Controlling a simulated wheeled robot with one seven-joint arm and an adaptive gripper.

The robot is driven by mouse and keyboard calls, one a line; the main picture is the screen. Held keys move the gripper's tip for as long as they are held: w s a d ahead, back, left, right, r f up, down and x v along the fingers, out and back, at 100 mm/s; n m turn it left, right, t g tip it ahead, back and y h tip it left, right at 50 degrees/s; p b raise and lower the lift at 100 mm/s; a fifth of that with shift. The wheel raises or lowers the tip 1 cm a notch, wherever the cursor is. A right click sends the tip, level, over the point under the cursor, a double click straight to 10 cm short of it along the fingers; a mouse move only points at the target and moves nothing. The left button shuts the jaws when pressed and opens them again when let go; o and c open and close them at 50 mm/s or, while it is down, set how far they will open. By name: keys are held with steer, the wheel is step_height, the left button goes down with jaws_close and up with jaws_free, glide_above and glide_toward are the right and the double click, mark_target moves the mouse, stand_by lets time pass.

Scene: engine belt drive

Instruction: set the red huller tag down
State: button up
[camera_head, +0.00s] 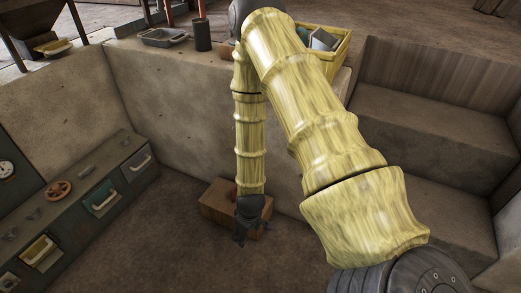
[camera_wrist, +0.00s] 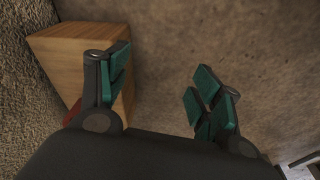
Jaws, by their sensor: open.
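My gripper (camera_wrist: 160,84) is open in the wrist view, its green-padded fingers wide apart with nothing between them. In the head view my gripper (camera_head: 240,237) hangs low, in front of a wooden box (camera_head: 214,204) on the floor. The box also shows in the wrist view (camera_wrist: 66,45), behind the left finger. A small red piece (camera_wrist: 72,113) shows beside the box, partly hidden by my gripper. It may be the red huller tag, but I cannot tell for certain.
A grey bench with drawers, an orange handwheel (camera_head: 59,190) and a gauge (camera_head: 6,169) stands at the left. A yellow crate (camera_head: 337,54), a metal tray (camera_head: 164,37) and a dark cylinder (camera_head: 202,34) are on the ledge. Concrete steps (camera_head: 425,125) rise at right. Floor left of the box is clear.

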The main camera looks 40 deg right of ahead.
steer(key=s+a+f, duration=0.1)
steer(key=s+a, duration=0.2)
steer(key=s, duration=0.3)
steer(key=s+a+f+m+g, duration=0.1)
steer(key=s+a, duration=0.3)
steer(key=s, duration=0.3)
steer(key=s+a+f+m, duration=0.1)
steer(key=s+a, duration=0.2)
steer(key=s, duration=0.3)
steer(key=shift+s+a+f+g, duration=0.25)
steer(key=shift+s+g, duration=0.1)
steer(key=shift+g, duration=0.05)
steer(key=shift+r, duration=0.1)
step_height(320, 180, up, 36)
steer(key=p, duration=3.6)
